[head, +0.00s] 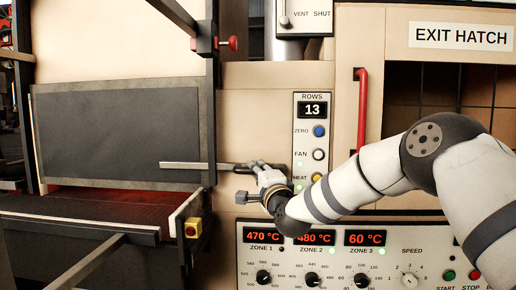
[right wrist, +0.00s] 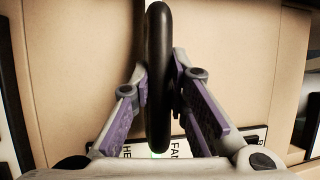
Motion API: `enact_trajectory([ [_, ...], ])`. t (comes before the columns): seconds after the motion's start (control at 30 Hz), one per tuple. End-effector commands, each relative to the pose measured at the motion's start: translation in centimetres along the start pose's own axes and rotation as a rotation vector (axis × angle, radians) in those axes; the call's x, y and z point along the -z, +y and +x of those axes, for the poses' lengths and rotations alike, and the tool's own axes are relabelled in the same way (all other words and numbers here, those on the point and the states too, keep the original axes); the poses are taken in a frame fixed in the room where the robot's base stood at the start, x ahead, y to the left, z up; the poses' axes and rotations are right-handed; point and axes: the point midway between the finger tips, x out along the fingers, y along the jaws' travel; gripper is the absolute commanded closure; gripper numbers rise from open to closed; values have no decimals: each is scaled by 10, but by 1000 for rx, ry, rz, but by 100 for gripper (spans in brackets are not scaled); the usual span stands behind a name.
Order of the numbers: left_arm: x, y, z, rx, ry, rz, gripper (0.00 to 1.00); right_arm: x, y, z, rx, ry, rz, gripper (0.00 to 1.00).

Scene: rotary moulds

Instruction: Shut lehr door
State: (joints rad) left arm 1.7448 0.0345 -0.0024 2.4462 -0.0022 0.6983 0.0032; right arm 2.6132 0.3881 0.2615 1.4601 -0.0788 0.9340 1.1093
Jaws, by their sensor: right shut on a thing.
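The lehr door is a dark grey panel (head: 118,135) in a metal frame at the left of the head view. A flat metal bar (head: 190,166) runs level from its lower right part toward my right gripper (head: 251,180). In the right wrist view, a long black handle grip (right wrist: 157,60) stands between the two fingers of that gripper (right wrist: 160,78), and the gripper is shut on it. Below the panel a gap shows a red-lit belt (head: 90,203). My left gripper is not in view.
A panel with a row counter (head: 312,110) and buttons stands just right of the gripper. A temperature console (head: 338,255) lies below. A red vertical handle (head: 362,110) and the exit hatch sign (head: 460,36) are farther right.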

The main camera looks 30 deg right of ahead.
Motion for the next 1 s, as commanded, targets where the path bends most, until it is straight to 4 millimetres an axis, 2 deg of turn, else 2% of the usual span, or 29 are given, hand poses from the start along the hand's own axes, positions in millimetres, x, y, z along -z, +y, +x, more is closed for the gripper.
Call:
enact_trajectory([
  [0.03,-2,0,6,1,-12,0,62,-1,18,-2,-14,-2,-2,100],
  [0.2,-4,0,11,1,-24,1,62,-2,34,-5,-9,-1,-2,100],
  [0.73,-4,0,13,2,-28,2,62,-3,42,-7,-8,-3,-3,100],
  [0.77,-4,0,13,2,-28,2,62,-3,42,-7,-8,-3,-3,82],
  [0.83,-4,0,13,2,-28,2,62,-3,42,-7,-8,-3,-3,67],
  [0.87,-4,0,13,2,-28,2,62,-3,42,-7,-7,-3,-3,64],
  [1.0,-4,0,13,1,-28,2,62,-3,40,-6,-3,-2,-2,64],
])
